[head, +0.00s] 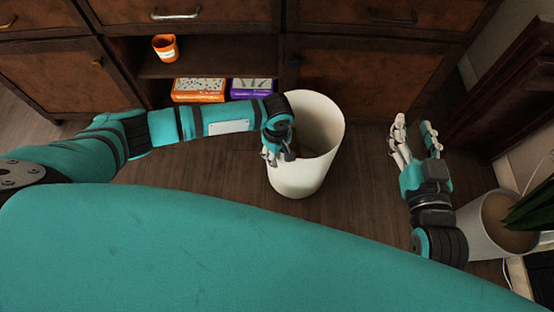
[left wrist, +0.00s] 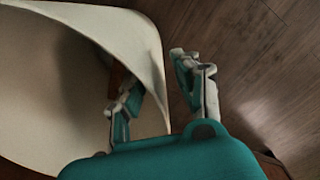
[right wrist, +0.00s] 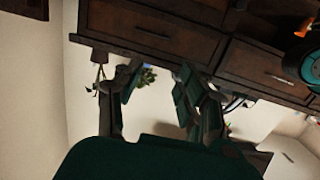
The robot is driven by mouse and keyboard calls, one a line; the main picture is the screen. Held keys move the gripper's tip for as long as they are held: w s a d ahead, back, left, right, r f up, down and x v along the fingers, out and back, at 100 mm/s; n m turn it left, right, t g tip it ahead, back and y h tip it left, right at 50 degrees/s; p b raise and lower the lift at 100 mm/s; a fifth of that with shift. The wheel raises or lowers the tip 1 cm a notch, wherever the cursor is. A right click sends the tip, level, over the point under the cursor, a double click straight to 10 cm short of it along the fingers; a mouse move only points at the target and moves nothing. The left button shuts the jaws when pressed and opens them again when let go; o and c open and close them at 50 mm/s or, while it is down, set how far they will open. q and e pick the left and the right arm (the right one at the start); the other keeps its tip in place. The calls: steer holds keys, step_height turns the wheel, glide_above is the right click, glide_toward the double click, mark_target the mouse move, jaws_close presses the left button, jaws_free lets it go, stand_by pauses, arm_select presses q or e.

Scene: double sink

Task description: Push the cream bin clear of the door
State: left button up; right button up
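The cream bin (head: 298,181) stands upright on the floor in front of the right lower cabinet door (head: 365,83). The bin also fills the left of the left wrist view (left wrist: 45,85). My left gripper (head: 276,152) is at the bin's left near rim. In the left wrist view its fingers (left wrist: 160,90) are apart, one over the bin's opening and one over the floor outside, with the rim between them. Whether they touch the wall is unclear. My right gripper (head: 415,140) is open and empty, to the right of the bin and apart from it.
An open shelf left of the door holds an orange cup (head: 165,47), an orange box (head: 199,90) and a purple box (head: 251,87). A potted plant (head: 490,225) stands at the right, close to my right arm. Wooden floor (head: 215,165) left of the bin is clear.

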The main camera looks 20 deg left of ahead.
arm_select(q)
step_height(320, 180, down, 3)
steer(key=shift+b, duration=0.55)
steer(key=shift+f, duration=0.25)
arm_select(e)
step_height(320, 180, up, 7)
steer(key=t+y, duration=0.1)
steer(key=t, duration=0.3)
steer(key=shift+a, duration=0.45)
arm_select(q)
jaws_close()
arm_select(e)
steer(key=shift+d, duration=0.1)
